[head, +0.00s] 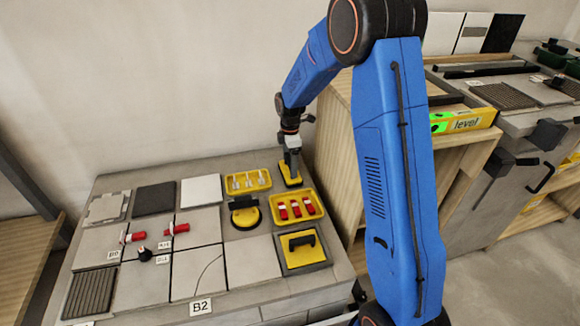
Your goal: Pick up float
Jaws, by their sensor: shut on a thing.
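The float (291,182) is a small flat yellow piece with a dark edge at the back right of the grey worktop. My gripper (292,165) reaches down from above and is shut on the float's upper side. The jaws hide the part they grip. The float is at or very near the worktop surface; I cannot tell whether there is a gap under it.
A yellow tray with white pieces (238,182) and one with red pieces (308,211) flank the float. A round yellow-black tool (244,217) and a yellow pad with a black handle (302,254) lie nearby. A wooden cabinet (340,170) stands close to the right.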

